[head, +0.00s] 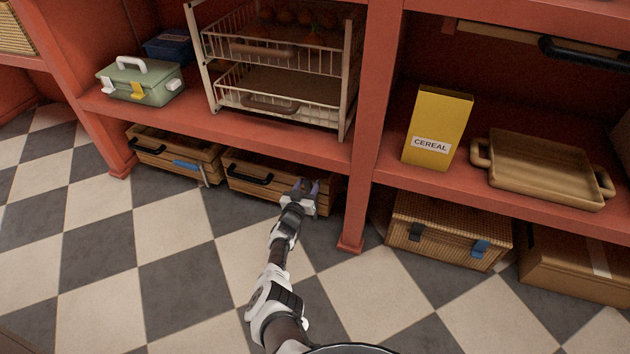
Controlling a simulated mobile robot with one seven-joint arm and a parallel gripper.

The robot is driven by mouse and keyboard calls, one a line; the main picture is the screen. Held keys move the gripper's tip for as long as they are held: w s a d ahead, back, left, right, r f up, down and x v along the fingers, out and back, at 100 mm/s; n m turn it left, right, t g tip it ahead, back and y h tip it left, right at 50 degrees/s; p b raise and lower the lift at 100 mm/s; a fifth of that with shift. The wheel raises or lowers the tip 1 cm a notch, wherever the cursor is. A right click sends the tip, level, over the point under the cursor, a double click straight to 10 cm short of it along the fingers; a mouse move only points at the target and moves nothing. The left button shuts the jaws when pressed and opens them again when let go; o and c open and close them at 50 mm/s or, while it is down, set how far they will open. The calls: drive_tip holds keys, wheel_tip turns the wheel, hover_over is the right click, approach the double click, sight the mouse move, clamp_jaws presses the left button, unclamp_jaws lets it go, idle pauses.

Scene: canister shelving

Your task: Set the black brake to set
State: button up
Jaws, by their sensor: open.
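My gripper (306,187) is open and empty, in front of the right end of the middle wooden crate (240,185) under the shelf. Its two fingers point at the crate's front; contact cannot be told. The crate has a black bar handle (249,175) left of my gripper. No part is clearly recognisable as the black brake, and my gripper hides part of the crate's right front. A black latch (416,232) shows on the wicker chest (452,246) at the right, beside a blue latch (480,248).
A left crate (150,150) has a blue lever (187,165). A red post (366,130) stands right of my gripper. Above are a wire basket rack (275,88), green toolbox (150,90), cereal box (437,125) and wooden tray (540,165). The checkered floor (110,250) is clear.

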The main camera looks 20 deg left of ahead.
drive_tip(key=shift+w, duration=0.3)
clamp_jaws()
idle(0.3)
